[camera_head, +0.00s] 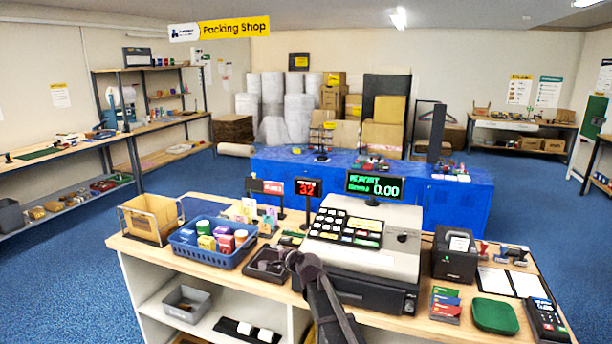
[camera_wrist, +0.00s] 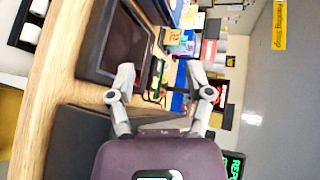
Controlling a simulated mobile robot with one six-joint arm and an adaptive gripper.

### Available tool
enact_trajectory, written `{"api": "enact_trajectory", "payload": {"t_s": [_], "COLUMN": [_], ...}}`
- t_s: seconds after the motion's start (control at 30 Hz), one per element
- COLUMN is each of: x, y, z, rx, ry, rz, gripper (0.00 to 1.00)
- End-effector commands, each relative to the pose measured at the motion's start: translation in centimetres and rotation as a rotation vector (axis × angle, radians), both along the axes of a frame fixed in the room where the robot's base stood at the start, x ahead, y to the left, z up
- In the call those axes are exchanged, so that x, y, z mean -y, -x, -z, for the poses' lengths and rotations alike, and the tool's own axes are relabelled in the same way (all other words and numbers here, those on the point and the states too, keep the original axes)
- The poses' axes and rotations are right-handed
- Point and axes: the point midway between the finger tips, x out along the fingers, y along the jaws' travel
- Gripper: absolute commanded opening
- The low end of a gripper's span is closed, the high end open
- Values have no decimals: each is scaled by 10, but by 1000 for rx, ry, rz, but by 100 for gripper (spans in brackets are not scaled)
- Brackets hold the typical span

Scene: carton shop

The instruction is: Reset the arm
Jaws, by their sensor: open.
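My gripper (camera_head: 293,260) is over the front of the wooden counter (camera_head: 205,282), left of the grey cash register (camera_head: 375,250). My dark arm rises to it from the bottom edge of the head view. In the wrist view my gripper (camera_wrist: 158,82) has its two grey fingers spread apart, with nothing held between them. A small black tray (camera_head: 264,266) lies on the counter just beside the gripper in the head view. The picture of the wrist view is turned sideways.
A blue basket of small boxes (camera_head: 178,246) and a wooden carton-like holder (camera_head: 128,228) stand at the counter's left. A black printer (camera_head: 455,262), green pad (camera_head: 495,316) and card terminal (camera_head: 546,320) are at right. Blue floor (camera_head: 70,290) is clear at left.

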Motion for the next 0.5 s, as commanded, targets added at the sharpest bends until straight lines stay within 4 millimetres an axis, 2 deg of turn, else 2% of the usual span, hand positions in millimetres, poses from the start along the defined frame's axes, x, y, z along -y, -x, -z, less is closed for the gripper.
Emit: {"api": "enact_trajectory", "payload": {"t_s": [0.03, 0.27, 0.5], "x": [16, 84, 165], "y": [21, 97, 188], "z": [10, 57, 98], "rx": [-4, -59, -189], "ry": [86, 492, 847], "rz": [-42, -268, -522], "gripper": [66, 66, 66]}}
